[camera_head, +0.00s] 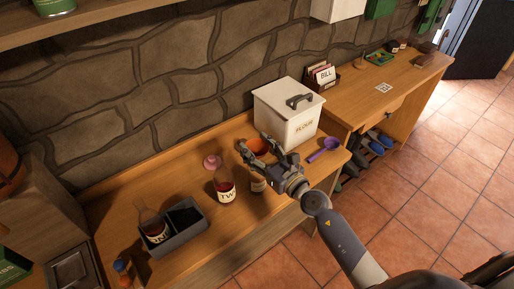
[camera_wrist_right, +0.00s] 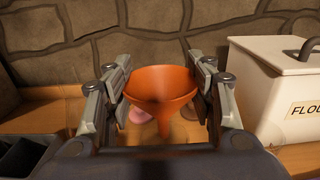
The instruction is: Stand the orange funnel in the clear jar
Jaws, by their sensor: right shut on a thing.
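The orange funnel (camera_head: 260,144) is in my right gripper (camera_head: 255,150), above the wooden counter in front of the white flour bin. In the right wrist view the funnel (camera_wrist_right: 163,86) sits between the two fingers (camera_wrist_right: 165,75), wide mouth up and spout down. A small labelled vessel (camera_head: 257,184) stands just below the gripper in the head view, mostly hidden by it. It may be the clear jar, but I cannot tell for sure. The funnel appears apart from it. My left gripper is not in view.
A dark red bottle (camera_head: 225,191) stands left of the gripper, with a pink object (camera_head: 211,162) behind it. The flour bin (camera_head: 288,112) and purple scoop (camera_head: 324,149) are on the right. A grey divided box (camera_head: 173,233) holds another bottle (camera_head: 153,229).

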